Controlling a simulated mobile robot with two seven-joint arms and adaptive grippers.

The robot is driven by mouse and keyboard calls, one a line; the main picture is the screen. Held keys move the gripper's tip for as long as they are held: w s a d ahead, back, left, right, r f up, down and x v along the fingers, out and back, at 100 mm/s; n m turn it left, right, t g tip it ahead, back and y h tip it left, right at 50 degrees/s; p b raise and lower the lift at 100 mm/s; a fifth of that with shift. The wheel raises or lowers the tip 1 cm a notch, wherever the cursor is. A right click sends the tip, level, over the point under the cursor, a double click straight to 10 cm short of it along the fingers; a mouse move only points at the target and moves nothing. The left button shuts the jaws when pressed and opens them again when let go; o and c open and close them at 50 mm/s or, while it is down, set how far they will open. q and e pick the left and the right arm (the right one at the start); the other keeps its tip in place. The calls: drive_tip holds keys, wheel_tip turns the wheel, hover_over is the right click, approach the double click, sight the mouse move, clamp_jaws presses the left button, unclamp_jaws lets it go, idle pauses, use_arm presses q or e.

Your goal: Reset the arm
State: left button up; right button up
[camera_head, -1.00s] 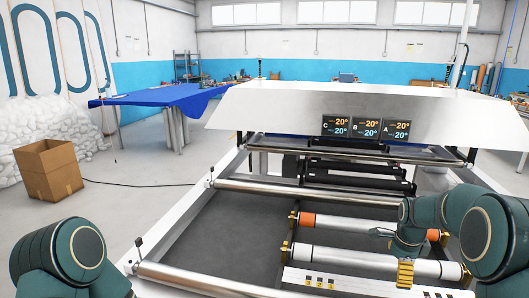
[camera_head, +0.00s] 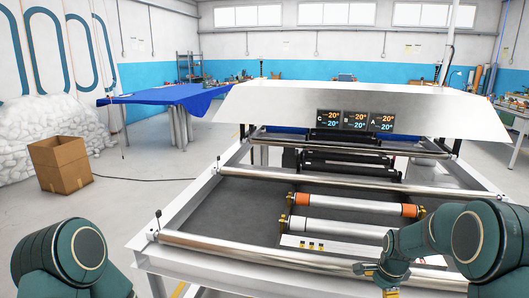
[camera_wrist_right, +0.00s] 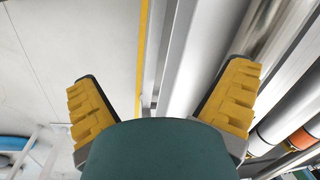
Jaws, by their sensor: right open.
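My right arm (camera_head: 440,235) comes in from the right in the head view. Its yellow-fingered gripper (camera_head: 378,282) hangs low at the near side of the machine, in front of the front roller. In the right wrist view, this gripper (camera_wrist_right: 162,100) has its two yellow ribbed fingers spread wide, with nothing between them. My left arm (camera_head: 62,258) is folded at the lower left of the head view; its gripper is out of view.
A large white-framed machine (camera_head: 170,208) with metal rollers fills the middle. A cardboard box (camera_head: 62,165) stands on the floor at left, and a blue-covered table (camera_head: 170,95) stands behind. Floor left of the machine is mostly clear.

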drive_tip(key=s+a+f+n+y, duration=0.1)
drive_tip(key=s+a+f+n, duration=0.6)
drive_tip(key=s+a, duration=0.4)
drive_tip(key=s+a+f+n+y, duration=0.2)
drive_tip(key=s+a+f+n, duration=0.5)
drive_tip(key=s+a, duration=0.4)
drive_tip(key=shift+s+f+n, duration=0.3)
drive_tip(key=shift+s+n, duration=0.3)
drive_tip(key=shift+s, duration=0.05)
